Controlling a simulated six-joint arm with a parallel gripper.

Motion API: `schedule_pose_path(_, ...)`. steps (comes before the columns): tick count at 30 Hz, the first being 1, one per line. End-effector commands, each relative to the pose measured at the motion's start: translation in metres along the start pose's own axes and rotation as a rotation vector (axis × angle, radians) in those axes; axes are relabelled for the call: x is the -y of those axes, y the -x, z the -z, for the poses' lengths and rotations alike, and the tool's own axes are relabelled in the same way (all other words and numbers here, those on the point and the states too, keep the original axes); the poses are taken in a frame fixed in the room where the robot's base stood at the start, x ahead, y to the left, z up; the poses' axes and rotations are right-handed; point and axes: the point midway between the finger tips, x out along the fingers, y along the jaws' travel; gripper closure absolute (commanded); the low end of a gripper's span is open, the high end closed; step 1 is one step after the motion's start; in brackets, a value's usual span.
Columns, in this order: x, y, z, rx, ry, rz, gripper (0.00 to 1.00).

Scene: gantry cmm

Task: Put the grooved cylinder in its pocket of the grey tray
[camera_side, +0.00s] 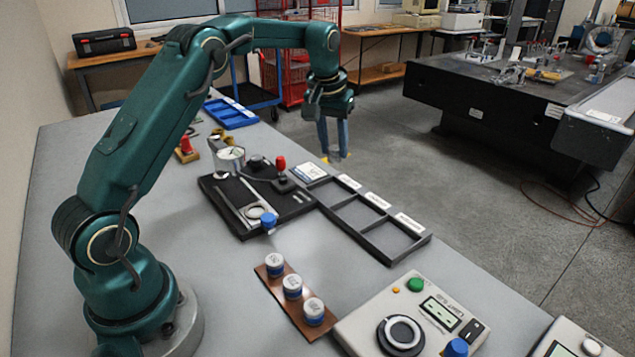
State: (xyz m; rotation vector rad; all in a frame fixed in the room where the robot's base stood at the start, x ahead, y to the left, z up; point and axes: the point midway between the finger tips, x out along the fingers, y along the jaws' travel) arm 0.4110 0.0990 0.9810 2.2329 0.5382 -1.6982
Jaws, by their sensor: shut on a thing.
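My gripper (336,157) points straight down, held up behind the far end of the grey tray as seen in the picture, apart from it. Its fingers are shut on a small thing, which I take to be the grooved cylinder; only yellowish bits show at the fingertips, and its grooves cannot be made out. The grey tray (392,255) is long, dark-rimmed and divided into pockets, with white labels along its right side. Its two near pockets look empty. A white-and-blue card or label shows at its far end.
A black fixture plate (245,234) with a dial gauge (230,158) and red and blue knobs lies left of the tray. A brown rack (268,284) with three white-topped cylinders (292,287) and a control box (360,328) stand nearer. A blue tray (232,117) lies behind.

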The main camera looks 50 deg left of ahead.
Motion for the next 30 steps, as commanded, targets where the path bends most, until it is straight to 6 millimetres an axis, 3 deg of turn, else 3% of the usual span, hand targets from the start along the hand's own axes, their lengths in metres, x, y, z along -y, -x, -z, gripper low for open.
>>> schedule_pose_path(11,-0.007,-0.024,-0.011,0.002,-0.016,-0.004,1.00)
schedule_pose_path(21,-0.006,-0.057,-0.020,0.002,-0.014,-0.004,1.00)
schedule_pose_path(30,-0.006,-0.070,-0.023,0.000,-0.014,-0.004,1.00)
